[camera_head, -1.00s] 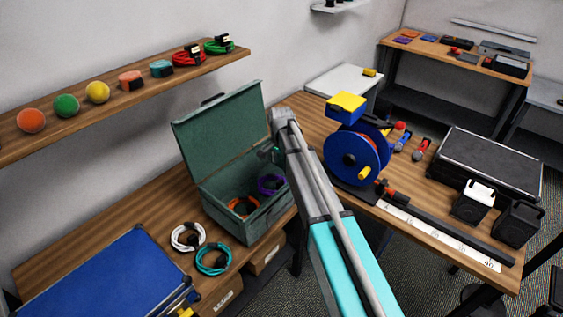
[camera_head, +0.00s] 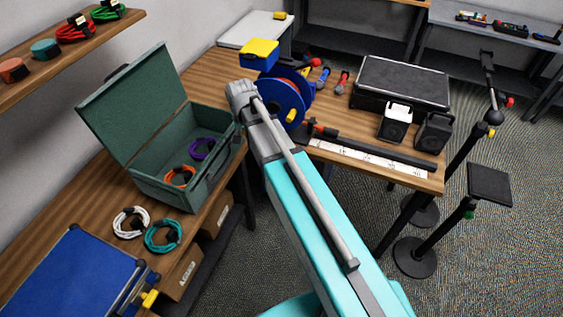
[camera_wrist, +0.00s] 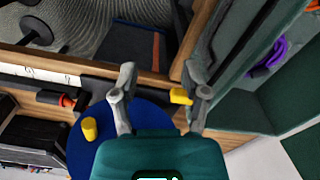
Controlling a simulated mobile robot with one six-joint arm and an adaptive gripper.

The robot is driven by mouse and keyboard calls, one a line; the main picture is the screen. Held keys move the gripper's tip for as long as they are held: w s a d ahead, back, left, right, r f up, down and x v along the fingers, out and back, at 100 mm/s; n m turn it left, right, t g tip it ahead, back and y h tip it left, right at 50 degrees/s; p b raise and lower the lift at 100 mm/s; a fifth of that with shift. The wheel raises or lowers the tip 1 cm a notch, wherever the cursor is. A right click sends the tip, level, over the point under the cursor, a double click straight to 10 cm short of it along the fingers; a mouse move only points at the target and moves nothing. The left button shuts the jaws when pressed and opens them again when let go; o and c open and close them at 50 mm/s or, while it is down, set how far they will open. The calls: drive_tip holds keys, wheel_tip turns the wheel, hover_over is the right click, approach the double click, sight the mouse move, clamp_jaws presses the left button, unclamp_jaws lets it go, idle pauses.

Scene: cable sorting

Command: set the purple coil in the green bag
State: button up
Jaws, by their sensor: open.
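The purple coil (camera_head: 202,148) lies inside a green hard-sided box (camera_head: 150,181) with its lid raised, the only green container I see; it does not look like a soft bag. In the wrist view the purple coil (camera_wrist: 268,57) shows at the right, within the box walls (camera_wrist: 252,105). My gripper (camera_wrist: 160,92) is open and empty, its two fingers apart. It is off to the side of the box, over the blue cable reel and table edge in the wrist view.
An orange coil (camera_head: 180,176) shares the box. White (camera_head: 131,222) and teal (camera_head: 163,236) coils lie in front of it. The blue reel (camera_head: 283,102) stands right of the box, with a yellow-and-blue block (camera_head: 259,54) behind. A shelf (camera_head: 60,65) overhangs at left.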

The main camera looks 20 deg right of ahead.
drive_tip(key=s+d+n, duration=0.3)
drive_tip(key=s+d, duration=0.5)
drive_tip(key=s, duration=0.5)
drive_tip(key=shift+d+n, duration=0.2)
drive_tip(key=shift+n, duration=0.2)
drive_tip(key=shift+s, duration=0.1)
drive_tip(key=shift+c, duration=0.2)
